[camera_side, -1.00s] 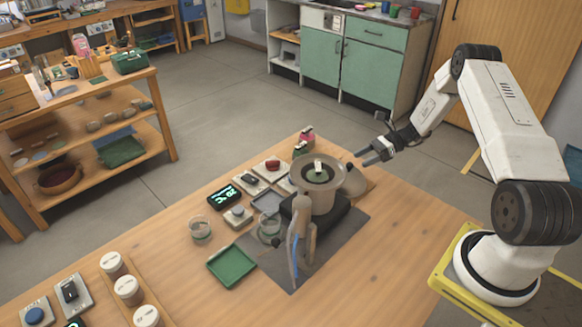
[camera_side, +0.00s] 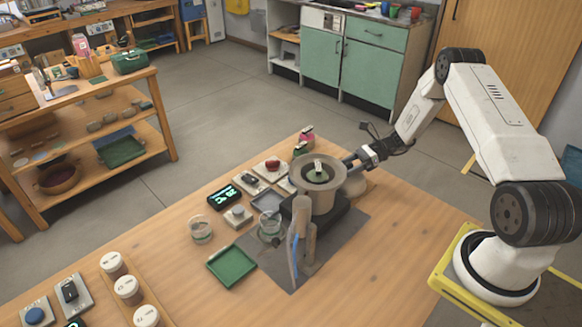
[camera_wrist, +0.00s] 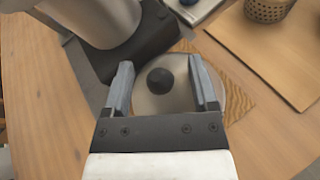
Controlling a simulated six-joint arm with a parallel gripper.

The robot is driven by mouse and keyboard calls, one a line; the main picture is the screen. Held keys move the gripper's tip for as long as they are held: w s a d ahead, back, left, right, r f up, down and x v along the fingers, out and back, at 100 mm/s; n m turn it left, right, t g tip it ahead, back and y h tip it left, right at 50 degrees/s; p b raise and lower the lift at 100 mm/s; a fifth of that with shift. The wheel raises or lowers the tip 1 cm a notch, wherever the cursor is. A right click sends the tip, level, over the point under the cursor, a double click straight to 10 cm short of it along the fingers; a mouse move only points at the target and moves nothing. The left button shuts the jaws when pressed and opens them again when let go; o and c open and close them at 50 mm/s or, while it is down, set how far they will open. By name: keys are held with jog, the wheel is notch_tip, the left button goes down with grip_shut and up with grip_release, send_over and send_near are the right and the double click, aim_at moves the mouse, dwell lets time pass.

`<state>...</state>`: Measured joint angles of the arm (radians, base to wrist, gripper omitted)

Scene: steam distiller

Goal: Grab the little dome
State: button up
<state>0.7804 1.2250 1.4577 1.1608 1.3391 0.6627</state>
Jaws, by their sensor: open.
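The little dome (camera_wrist: 150,103) is a pale, round lid with a black knob (camera_wrist: 160,81) on top. It sits on a wooden trivet (camera_wrist: 238,103) beside the pot. My gripper (camera_wrist: 162,82) is open, with one finger on each side of the knob in the wrist view. I cannot tell whether the fingers touch the dome. In the side view my gripper (camera_side: 352,161) is low, just right of the pot (camera_side: 320,196), and the dome is partly hidden there behind the pot and gripper.
The pot stands close on the gripper's left on a dark base, with a small label inside. A wooden board (camera_wrist: 262,58) lies on the right in the wrist view. A green tray (camera_side: 232,265) and glass beaker (camera_side: 200,229) stand left on the table. The front right tabletop is clear.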

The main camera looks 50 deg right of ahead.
jog(key=shift+c, duration=0.2)
grip_shut()
jog(key=shift+r, duration=0.15)
dwell(0.3)
jog(key=shift+r, duration=0.85)
jog(key=s+a+r, duration=0.5)
jog(key=s+r, duration=0.6)
jog(key=s, duration=0.2)
